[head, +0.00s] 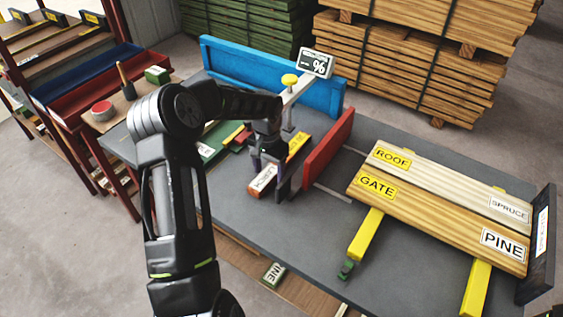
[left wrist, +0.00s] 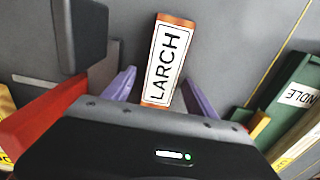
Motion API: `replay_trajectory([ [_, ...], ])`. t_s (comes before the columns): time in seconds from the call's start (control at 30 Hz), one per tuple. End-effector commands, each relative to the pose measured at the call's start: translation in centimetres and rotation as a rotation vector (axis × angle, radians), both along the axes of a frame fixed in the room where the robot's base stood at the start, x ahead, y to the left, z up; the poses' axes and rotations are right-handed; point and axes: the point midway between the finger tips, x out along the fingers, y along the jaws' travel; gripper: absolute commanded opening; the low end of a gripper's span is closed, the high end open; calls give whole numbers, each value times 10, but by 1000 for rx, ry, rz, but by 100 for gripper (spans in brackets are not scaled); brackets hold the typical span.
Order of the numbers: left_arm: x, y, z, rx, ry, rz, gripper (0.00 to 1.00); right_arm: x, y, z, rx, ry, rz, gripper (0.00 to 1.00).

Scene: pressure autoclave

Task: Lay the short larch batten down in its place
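The short larch batten (head: 262,181) is orange-brown with a white LARCH label. It lies under my left gripper (head: 270,184) on the grey bench. In the left wrist view the batten (left wrist: 168,60) shows between the two purple fingers (left wrist: 158,85), with a visible gap on the left side and a narrower one on the right. The fingers look open around it, not closed on it. The batten's far part is hidden by my gripper in the head view. My right gripper is in neither view.
A red upright block (head: 329,148) stands right of my left gripper. Green pieces (head: 215,142) lie left of it, and a blue panel (head: 235,70) stands behind. A pine board (head: 440,222) and a spruce board (head: 450,180) lie on yellow supports at right. Bare bench lies in front.

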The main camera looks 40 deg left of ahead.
Motion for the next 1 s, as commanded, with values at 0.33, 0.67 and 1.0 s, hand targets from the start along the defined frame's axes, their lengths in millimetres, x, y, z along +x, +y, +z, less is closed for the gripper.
replay_trajectory([
  [0.33, 0, 0, 0, 0, 0, 0, 37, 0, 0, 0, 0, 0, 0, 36],
  [0.67, 0, 0, 0, 0, 0, 0, 10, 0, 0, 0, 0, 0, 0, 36],
  [1.0, 0, 0, 1, 0, -1, 0, 0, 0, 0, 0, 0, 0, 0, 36],
])
